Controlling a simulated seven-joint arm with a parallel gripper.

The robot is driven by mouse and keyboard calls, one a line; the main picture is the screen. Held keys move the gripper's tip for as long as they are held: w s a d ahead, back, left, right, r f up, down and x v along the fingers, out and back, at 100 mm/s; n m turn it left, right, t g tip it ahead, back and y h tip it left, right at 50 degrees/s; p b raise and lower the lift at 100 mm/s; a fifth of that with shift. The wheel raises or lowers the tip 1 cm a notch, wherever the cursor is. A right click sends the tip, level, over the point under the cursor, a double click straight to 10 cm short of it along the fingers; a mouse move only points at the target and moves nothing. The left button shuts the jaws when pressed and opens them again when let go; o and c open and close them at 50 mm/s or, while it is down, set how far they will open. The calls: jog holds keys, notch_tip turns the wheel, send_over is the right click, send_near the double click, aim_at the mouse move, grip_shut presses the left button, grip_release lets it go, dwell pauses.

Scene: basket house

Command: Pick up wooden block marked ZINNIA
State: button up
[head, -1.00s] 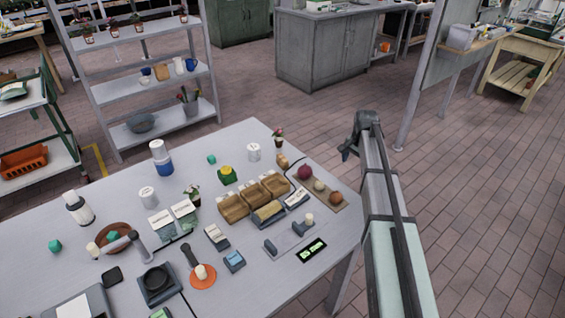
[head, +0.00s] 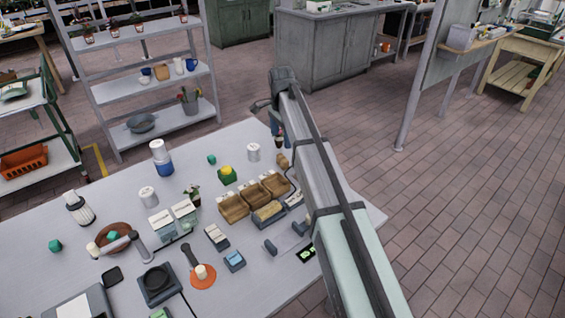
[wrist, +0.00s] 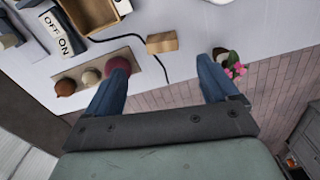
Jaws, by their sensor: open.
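A small tan wooden block (wrist: 162,42) lies near the table edge in the wrist view, beside a black cable. It also shows in the head view (head: 282,160), just left of my arm. No lettering on it is readable, so I cannot tell whether it is marked ZINNIA. My gripper (wrist: 163,66) is open and empty, with its two blue fingers spread apart. In the wrist view the block lies between and beyond the fingertips. In the head view my gripper (head: 277,128) is above the far right corner of the table, apart from the block.
Wooden trays (head: 235,207) stand left of the block. A board (wrist: 72,72) with round bulbs lies near the left finger. A small potted plant with pink flowers (wrist: 232,68) is by the right finger. A white cylinder (head: 253,152) stands behind the trays.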

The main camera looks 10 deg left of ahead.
send_over(282, 157)
jog(key=f, duration=0.5)
jog(key=shift+s+f, duration=0.3)
jog(key=shift+w+d+f, duration=0.1)
jog(key=shift+w+f, duration=0.05)
jog(key=shift+f, duration=1.2)
jog(key=shift+w+f, duration=0.1)
jog(key=shift+f, duration=1.2)
jog(key=c, duration=1)
